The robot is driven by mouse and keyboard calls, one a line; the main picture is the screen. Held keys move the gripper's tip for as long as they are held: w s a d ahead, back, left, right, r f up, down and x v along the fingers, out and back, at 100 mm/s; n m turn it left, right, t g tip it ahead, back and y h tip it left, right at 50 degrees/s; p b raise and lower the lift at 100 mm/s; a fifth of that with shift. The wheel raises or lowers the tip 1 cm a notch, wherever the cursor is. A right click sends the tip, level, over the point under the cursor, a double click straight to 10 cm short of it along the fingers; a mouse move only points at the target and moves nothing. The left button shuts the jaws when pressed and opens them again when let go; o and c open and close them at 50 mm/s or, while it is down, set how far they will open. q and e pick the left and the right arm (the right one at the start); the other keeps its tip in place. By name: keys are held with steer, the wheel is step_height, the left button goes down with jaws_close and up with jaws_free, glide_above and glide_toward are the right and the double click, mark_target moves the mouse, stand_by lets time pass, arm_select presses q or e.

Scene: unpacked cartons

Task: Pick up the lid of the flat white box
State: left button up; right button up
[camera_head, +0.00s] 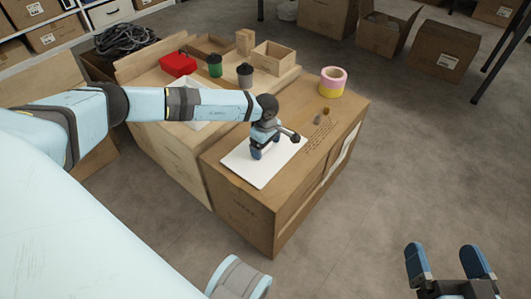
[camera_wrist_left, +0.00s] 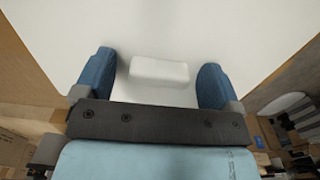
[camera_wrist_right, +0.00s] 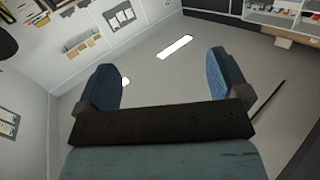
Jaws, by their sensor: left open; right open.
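The flat white box lid (camera_head: 262,166) lies on top of a brown carton, near its left part. In the left wrist view the lid (camera_wrist_left: 150,25) fills the top, with a small white raised handle (camera_wrist_left: 160,72) in its middle. My left gripper (camera_head: 258,152) points down at the lid, its fingers open on either side of the handle. In the left wrist view the gripper (camera_wrist_left: 155,75) shows gaps between both fingers and the handle. My right gripper (camera_head: 445,262) is open and empty over the floor at the lower right. The lower part of the box is not visible.
The brown carton (camera_head: 235,200) also bears a pink and yellow tape roll (camera_head: 332,82) and small loose items. Behind it, a wooden crate surface holds a red box (camera_head: 178,64), a green jar (camera_head: 215,65) and a grey jar (camera_head: 245,75).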

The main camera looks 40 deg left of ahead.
arm_select(q)
steer(key=c, duration=1.1)
steer(key=shift+o, duration=0.2)
steer(key=shift+r, duration=0.1)
step_height(320, 180, up, 9)
steer(key=p, duration=0.3)
steer(key=shift+f+p, duration=0.2)
steer(key=shift+p, duration=0.15)
step_height(320, 180, up, 11)
steer(key=p, duration=0.3)
steer(key=shift+r, duration=0.15)
arm_select(e)
step_height(320, 180, up, 8)
steer(key=s+m+t, duration=0.1)
steer(key=t, duration=0.1)
steer(key=shift+f+m, duration=0.25)
steer(key=shift+m, duration=0.15)
